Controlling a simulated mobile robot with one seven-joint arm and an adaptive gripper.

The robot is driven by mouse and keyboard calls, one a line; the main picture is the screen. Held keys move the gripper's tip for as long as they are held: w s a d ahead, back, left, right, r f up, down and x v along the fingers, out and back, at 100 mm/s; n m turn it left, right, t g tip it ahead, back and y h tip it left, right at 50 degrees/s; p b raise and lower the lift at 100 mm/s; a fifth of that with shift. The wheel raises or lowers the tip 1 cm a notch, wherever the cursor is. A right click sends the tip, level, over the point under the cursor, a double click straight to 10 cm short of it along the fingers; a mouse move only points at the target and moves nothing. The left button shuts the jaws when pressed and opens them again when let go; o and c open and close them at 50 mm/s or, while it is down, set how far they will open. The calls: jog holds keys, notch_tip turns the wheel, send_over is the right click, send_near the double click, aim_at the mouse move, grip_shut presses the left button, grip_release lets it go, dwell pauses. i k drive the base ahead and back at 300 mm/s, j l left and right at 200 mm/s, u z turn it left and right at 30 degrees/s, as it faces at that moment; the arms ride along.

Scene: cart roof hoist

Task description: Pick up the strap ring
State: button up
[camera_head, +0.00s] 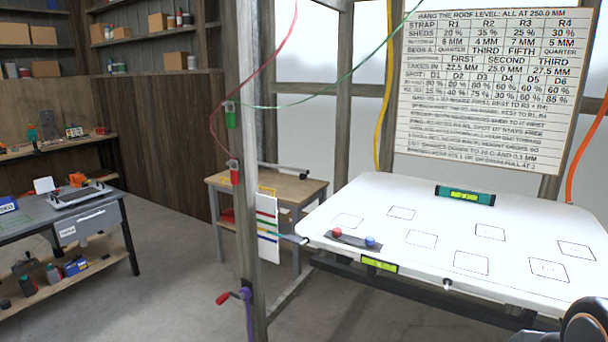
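I cannot pick out a strap ring for certain at this size. Thin straps or cords hang in the scene: a red one (268,68), a green one (352,72), a yellow one (383,100) and an orange one (585,140). The red and green ones run to small red (235,173) and green (231,117) pieces at the grey post (250,200). A purple strap (248,312) hangs low on the post, beside a red-handled crank (225,298). My gripper is not in view; a dark rounded part at the bottom right corner seems to be my arm.
A white panel (400,210) with marked rectangles carries a green level (465,195) and red and blue knobs. A second level (380,265) is on its front edge. Behind stand a wooden table (300,188) and a notice board (490,80). A grey bench (65,215) is left; floor between is open.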

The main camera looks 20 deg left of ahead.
aim_at(234, 173)
jog(key=u, duration=1.2)
jog(key=i+j+z, duration=0.1)
jog(key=z, duration=0.2)
jog(key=i+j+z, duration=0.1)
jog(key=z, duration=0.2)
jog(key=i+j+z, duration=0.15)
jog(key=j, duration=0.25)
jog(key=i+j+z, duration=0.15)
jog(key=j, duration=0.25)
jog(key=i+j, duration=0.1)
jog(key=j, duration=0.35)
jog(key=i+j+z, duration=0.1)
jog(key=j, duration=0.35)
jog(key=i+j, duration=0.15)
jog(key=j, duration=0.3)
jog(key=i+j+z, duration=0.1)
jog(key=j, duration=0.35)
jog(key=i+j, duration=0.1)
jog(key=j, duration=0.35)
jog(key=z, duration=0.05)
